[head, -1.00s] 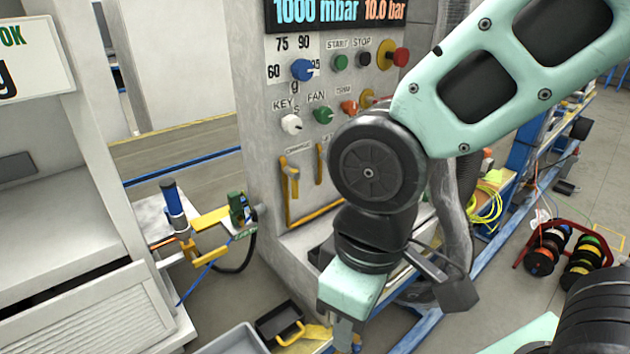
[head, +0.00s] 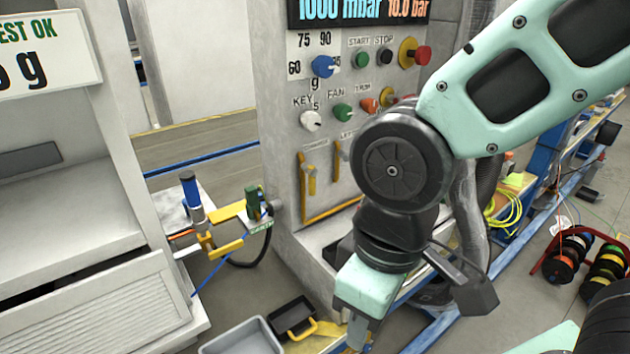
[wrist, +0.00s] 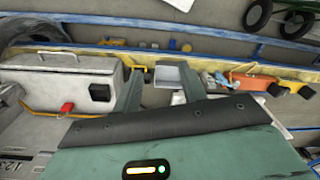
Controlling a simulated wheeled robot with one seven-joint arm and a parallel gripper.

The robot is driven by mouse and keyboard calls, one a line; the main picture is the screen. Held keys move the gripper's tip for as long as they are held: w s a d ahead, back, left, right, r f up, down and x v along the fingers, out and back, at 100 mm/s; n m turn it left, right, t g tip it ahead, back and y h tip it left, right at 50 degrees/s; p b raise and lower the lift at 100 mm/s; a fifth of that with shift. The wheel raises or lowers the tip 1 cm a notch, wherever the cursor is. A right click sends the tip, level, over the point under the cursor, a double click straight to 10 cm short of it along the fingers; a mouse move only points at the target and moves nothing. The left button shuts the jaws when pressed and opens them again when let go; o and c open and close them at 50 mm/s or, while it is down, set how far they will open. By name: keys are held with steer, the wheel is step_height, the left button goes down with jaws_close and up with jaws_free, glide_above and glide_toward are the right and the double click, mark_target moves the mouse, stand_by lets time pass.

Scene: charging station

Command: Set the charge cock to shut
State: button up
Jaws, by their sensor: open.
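The charge cock (head: 309,176) is a yellow lever on the grey panel in the head view, under a small label that seems to read CHARGE. Its handle hangs down, nearly upright. I cannot make out the cock there.
Knobs and buttons, including a blue knob (head: 323,66), fill the panel above the levers. A blue-handled fitting on a yellow bracket (head: 228,212) stands left of the cabinet. Cable reels (head: 567,258) stand right.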

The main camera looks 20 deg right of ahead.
steer(key=shift+c, duration=0.6)
steer(key=w+a+f+n+t+y, duration=0.1)
steer(key=w+a+f+t+y, duration=0.25)
steer(key=w+f, duration=0.75)
steer(key=m+t+h+b, duration=0.2)
steer(key=m+t+b, duration=0.55)
steer(key=t, duration=0.65)
glide_toward(313, 186)
steer(key=shift+n+y, duration=0.25)
steer(key=w, duration=0.7)
steer(key=w+a, duration=0.1)
steer(key=w, duration=0.2)
steer(key=shift+w+a+f, duration=0.1)
steer(key=shift+w+f, duration=0.05)
steer(key=shift+w, duration=0.25)
